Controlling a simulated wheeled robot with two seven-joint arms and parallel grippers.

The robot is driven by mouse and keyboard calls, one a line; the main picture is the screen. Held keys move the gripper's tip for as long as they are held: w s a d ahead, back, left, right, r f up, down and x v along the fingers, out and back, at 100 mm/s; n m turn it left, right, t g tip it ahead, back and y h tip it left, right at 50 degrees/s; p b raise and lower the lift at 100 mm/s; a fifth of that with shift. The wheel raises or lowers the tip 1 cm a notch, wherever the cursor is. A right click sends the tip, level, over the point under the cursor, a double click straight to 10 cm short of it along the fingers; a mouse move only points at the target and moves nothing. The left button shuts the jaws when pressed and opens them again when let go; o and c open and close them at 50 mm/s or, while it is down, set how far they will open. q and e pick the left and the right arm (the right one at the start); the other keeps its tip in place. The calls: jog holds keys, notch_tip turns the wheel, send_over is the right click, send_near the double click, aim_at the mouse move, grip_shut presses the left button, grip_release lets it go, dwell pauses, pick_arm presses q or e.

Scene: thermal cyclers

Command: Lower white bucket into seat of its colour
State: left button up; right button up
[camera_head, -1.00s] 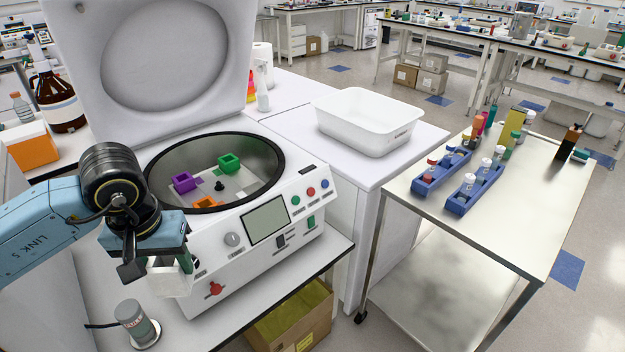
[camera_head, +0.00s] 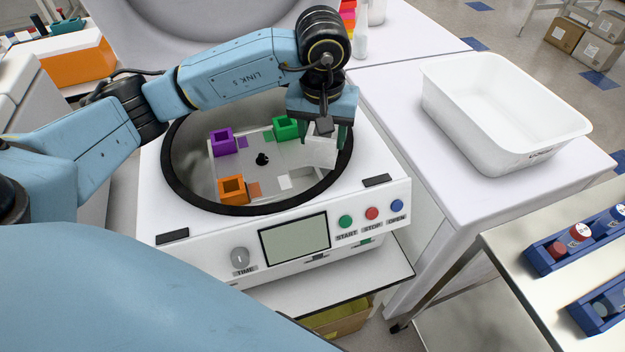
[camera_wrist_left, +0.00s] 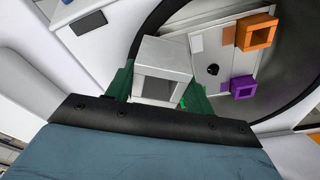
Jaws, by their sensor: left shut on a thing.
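The white bucket (camera_head: 320,154) is between the fingers of my left gripper (camera_head: 323,138), which is shut on it. It hangs over the right part of the open centrifuge bowl (camera_head: 190,178). In the left wrist view the bucket (camera_wrist_left: 160,72) shows its open square top between green fingers. On the grey rotor plate (camera_head: 231,165) sit a purple bucket (camera_head: 222,142), a green bucket (camera_head: 285,127) and an orange bucket (camera_head: 233,191). A white square mark (camera_head: 290,181) lies at the plate's front right. I cannot tell whether the white bucket touches the plate. My right gripper is not in view.
The bowl's dark rim (camera_head: 262,209) surrounds the plate, with the raised lid (camera_head: 190,18) behind. The control panel (camera_head: 295,237) is in front. A white tub (camera_head: 500,110) stands on the right bench. Blue racks (camera_head: 585,240) stand on a metal table.

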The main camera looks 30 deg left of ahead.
pick_arm(q)
jog(key=a+f+n+b, duration=0.1)
jog(key=f+n, duration=0.1)
jog(key=f, duration=0.2)
jog(key=w+a+f+n+b, duration=0.1)
jog(key=a+f+n+b, duration=0.1)
jog(key=f, duration=0.3)
jog(key=w+a+f+n+b, duration=0.1)
jog(key=a+f+n, duration=0.1)
jog(key=f, duration=0.3)
jog(key=shift+a+y, duration=0.15)
jog(key=shift+y, duration=0.15)
jog(key=shift+f, duration=0.35)
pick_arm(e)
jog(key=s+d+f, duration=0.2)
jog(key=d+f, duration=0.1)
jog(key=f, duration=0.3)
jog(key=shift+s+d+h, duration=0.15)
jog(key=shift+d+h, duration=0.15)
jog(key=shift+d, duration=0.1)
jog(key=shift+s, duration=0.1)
pick_arm(q)
jog(key=shift+f+b, duration=0.1)
jog(key=shift+b, duration=0.25)
jog(key=o, duration=1.2)
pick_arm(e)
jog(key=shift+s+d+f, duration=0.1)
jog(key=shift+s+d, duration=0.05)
